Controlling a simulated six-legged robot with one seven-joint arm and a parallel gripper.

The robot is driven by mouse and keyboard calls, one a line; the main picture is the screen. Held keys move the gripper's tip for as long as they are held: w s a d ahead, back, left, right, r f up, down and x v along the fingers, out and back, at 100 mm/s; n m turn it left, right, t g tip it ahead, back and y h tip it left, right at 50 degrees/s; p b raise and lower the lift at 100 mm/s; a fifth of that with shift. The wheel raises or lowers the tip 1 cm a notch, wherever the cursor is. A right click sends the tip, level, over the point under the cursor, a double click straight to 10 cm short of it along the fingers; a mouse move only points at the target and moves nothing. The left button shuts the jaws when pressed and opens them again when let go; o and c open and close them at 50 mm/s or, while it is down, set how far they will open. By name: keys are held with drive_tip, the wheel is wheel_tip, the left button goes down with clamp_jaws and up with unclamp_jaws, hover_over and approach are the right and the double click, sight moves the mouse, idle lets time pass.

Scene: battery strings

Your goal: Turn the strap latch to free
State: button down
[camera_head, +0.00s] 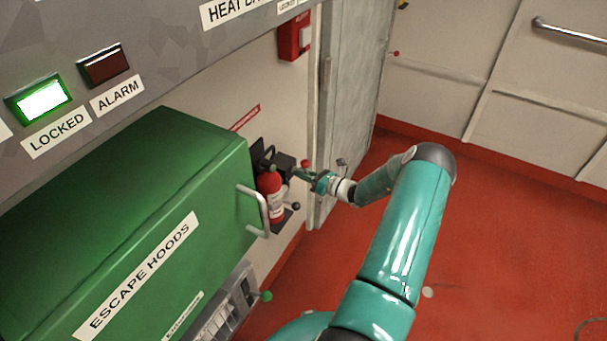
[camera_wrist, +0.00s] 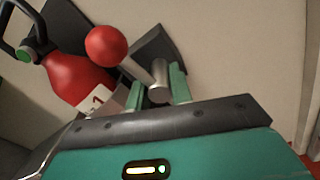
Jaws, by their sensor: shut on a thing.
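The strap latch shows in the wrist view as a grey metal lever (camera_wrist: 141,74) with a red ball knob (camera_wrist: 106,45) on its end. A dark block (camera_wrist: 166,54) sits behind it at the wall. My gripper (camera_wrist: 158,90) has its two green fingers on either side of the lever's round metal part and is shut on it. In the head view my gripper (camera_head: 311,176) is at the wall, just right of the red fire extinguisher (camera_head: 273,199), with the red knob (camera_head: 306,163) above it. The strap itself is not clear in either view.
The extinguisher also stands close left of my gripper in the wrist view (camera_wrist: 72,75). A green escape hoods box (camera_head: 130,220) with a handle (camera_head: 255,208) juts out at left. A grey door (camera_head: 350,90) is behind my arm. The red floor at right is mostly clear.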

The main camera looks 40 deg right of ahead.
drive_tip(key=shift+w+r+m, duration=0.1)
drive_tip(key=shift+r+m, duration=0.05)
drive_tip(key=shift+m, duration=0.95)
drive_tip(key=shift+d, duration=0.1)
drive_tip(key=c, duration=1.3)
unclamp_jaws()
drive_tip(key=shift+o, duration=0.2)
drive_tip(key=shift+s+d, duration=0.1)
drive_tip(key=shift+s, duration=0.3)
drive_tip(key=v, duration=1.3)
